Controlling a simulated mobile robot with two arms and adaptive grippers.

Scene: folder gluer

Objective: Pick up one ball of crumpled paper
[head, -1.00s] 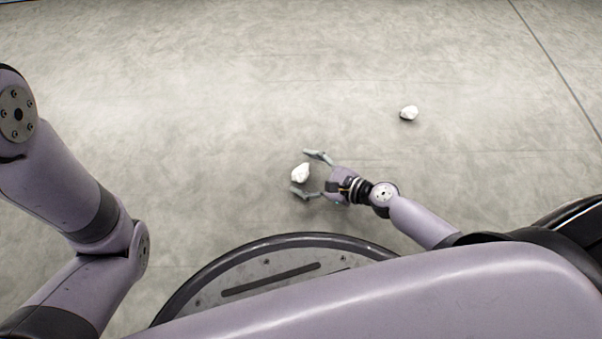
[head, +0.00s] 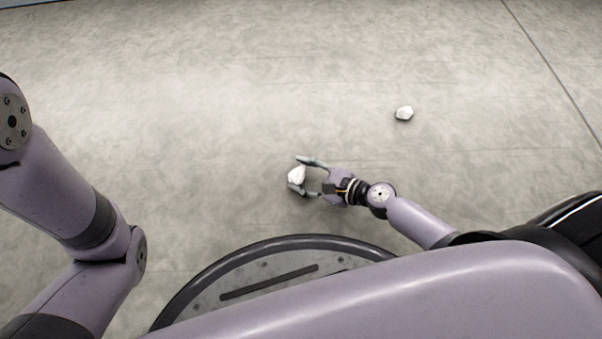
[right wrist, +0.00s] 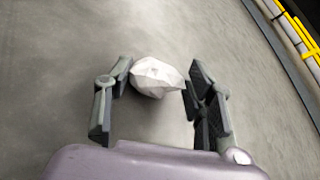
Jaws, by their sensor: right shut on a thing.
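A white ball of crumpled paper (head: 296,175) is between the fingertips of my right gripper (head: 299,175), low over the grey floor. The gripper is shut on it. The right wrist view also shows this paper ball (right wrist: 156,77), at the far end of the two fingers of the right gripper (right wrist: 156,84). A second white paper ball (head: 404,113) lies on the floor farther off to the right, apart from the gripper. My left arm shows at the left of the head view, but its gripper is out of the picture.
The grey floor (head: 200,90) around both paper balls is clear. A dark seam (head: 555,75) runs across the floor at the far right. In the right wrist view a yellow rail (right wrist: 302,36) and a dark edge show at the top right.

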